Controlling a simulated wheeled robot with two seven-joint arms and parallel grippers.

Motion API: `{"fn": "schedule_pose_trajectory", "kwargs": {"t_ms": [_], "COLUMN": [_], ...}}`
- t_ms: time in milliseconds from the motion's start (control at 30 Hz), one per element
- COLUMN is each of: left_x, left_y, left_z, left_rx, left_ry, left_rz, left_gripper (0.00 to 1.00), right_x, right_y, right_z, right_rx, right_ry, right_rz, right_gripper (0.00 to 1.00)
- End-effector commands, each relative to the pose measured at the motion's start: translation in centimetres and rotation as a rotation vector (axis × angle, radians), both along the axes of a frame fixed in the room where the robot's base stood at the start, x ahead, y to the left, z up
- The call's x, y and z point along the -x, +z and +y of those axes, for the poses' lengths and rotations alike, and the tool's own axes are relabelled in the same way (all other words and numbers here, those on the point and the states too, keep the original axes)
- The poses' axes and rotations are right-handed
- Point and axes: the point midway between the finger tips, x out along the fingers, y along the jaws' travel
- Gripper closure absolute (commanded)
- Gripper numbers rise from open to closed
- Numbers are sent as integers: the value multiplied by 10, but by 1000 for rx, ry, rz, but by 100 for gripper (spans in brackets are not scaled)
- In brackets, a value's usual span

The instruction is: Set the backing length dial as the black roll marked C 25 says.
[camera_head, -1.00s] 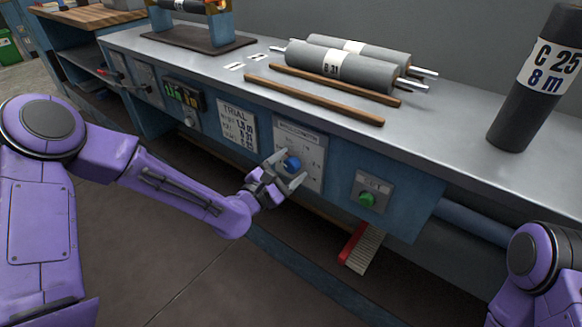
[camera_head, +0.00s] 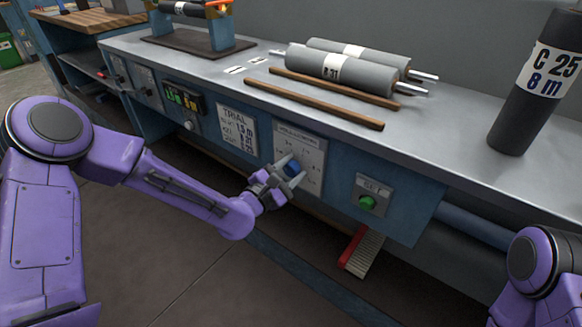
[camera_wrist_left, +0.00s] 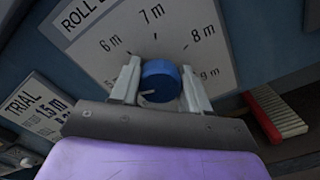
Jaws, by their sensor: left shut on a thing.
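The black roll marked C 25 (camera_head: 516,125) stands upright on the bench at the right; its white label reads "C 25, 8 m". The dial is a blue knob (camera_head: 292,168) on a pale scale plate (camera_head: 312,160) on the bench front. My left gripper (camera_head: 289,172) is shut on the knob. In the left wrist view the fingers sit on both sides of the knob (camera_wrist_left: 160,78). Its white pointer mark points left and slightly down, away from the 8 m mark at upper right. The scale shows 6 m, 7 m, 8 m and 9 m; lower marks are hidden.
A green SET button (camera_head: 367,203) is right of the dial. A TRIAL sign (camera_head: 238,127) and a lit display (camera_head: 184,99) are to its left. Grey rolls (camera_head: 345,73) and wooden strips (camera_head: 315,104) lie on the bench. A red-handled brush (camera_head: 361,252) is below.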

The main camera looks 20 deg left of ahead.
Motion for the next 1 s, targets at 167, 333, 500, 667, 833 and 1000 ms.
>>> {"fn": "schedule_pose_trajectory", "kwargs": {"t_ms": [167, 333, 500, 667, 833, 1000], "left_x": [-1, -1, -1, -1, -1, -1], "left_y": [2, 2, 2, 2, 2, 2], "left_z": [0, 1, 0, 0, 0, 1], "left_rx": [-113, -258, -412, -554, -707, -858], "left_ry": [1, 3, 2, 3, 2, 3], "left_rz": [-44, -98, -154, -206, -261, -317], "left_gripper": [85, 85, 85, 85, 85, 85], "right_x": [0, 0, 0, 0, 0, 0], "right_y": [3, 5, 7, 8, 9, 9], "right_z": [0, 0, 0, 0, 0, 0], "right_rx": [0, 0, 0, 0, 0, 0], "right_ry": [0, 0, 0, 0, 0, 0], "right_rz": [0, 0, 0, 0, 0, 0], "right_gripper": [48, 48, 48, 48, 48, 48]}}
